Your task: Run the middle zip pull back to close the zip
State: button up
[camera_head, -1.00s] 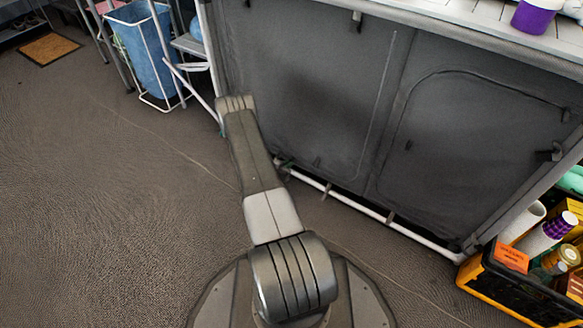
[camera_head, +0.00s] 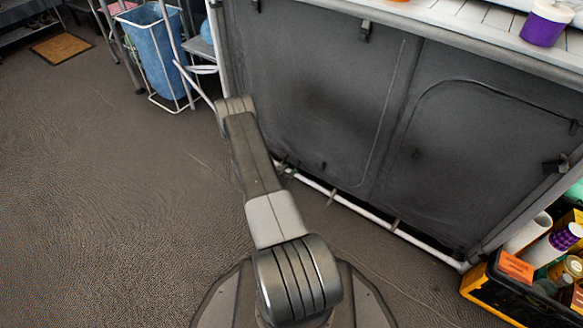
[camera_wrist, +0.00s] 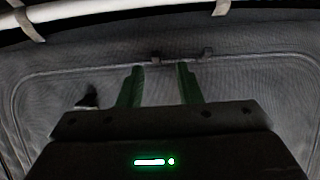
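The dark grey fabric front of the kitchen unit (camera_head: 300,90) has panels outlined by zips. In the wrist view a zip seam (camera_wrist: 250,58) runs across the panel beyond my fingers. I cannot tell which is the middle pull. My gripper (camera_wrist: 160,70) is open, its two green fingers apart with nothing between them. The fingertips point at the seam, just short of the tabs in the picture. In the head view my arm mostly hides the gripper.
A white rail (camera_head: 370,213) runs along the unit's foot; it also crosses the top of the wrist view (camera_wrist: 110,8). A dark tab (camera_wrist: 88,97) lies left of my fingers. A yellow-black crate (camera_head: 490,296) stands right, a blue bin (camera_head: 157,45) upper left. Floor at left is clear.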

aim_at(297, 167)
jog(key=p+v, duration=0.3)
jog(key=v, duration=0.8)
jog(key=shift+w, duration=0.1)
jog(key=b+x, duration=0.2)
jog(key=x, duration=0.5)
jog(key=b+x, duration=0.2)
jog(key=x, duration=0.5)
jog(key=shift+s+d+b, duration=0.3)
jog(key=shift+b, duration=0.05)
